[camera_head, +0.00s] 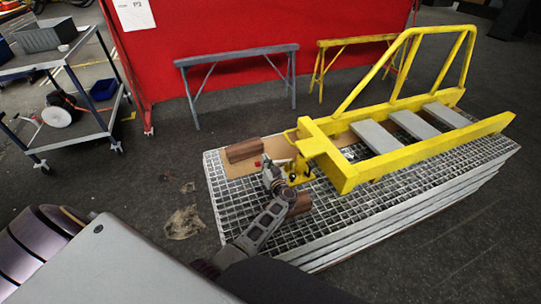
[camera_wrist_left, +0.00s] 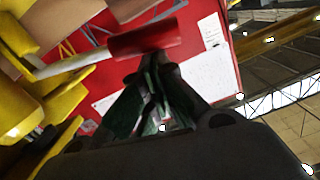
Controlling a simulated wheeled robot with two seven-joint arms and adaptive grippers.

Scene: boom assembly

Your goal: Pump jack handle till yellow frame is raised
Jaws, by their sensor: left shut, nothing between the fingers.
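The yellow frame (camera_head: 345,175), with a railing and grey cross plates, lies over the grating platform, its near end by my left gripper. My left gripper (camera_head: 268,165) is at that end; its fingers look shut and empty in the left wrist view (camera_wrist_left: 155,68). The jack handle, a pale bar with a red grip (camera_wrist_left: 147,38), crosses just beyond the fingertips; I cannot tell if they touch. A small red spot in the head view (camera_head: 257,164) may be this grip. My right gripper is not in view.
Brown blocks (camera_head: 244,150) and a tan board sit on the stacked metal grating (camera_head: 330,222). Grey (camera_head: 237,57) and yellow trestles stand behind, before a red partition (camera_head: 260,25). A grey cart (camera_head: 85,130) is at the left. Floor left of the platform is mostly open.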

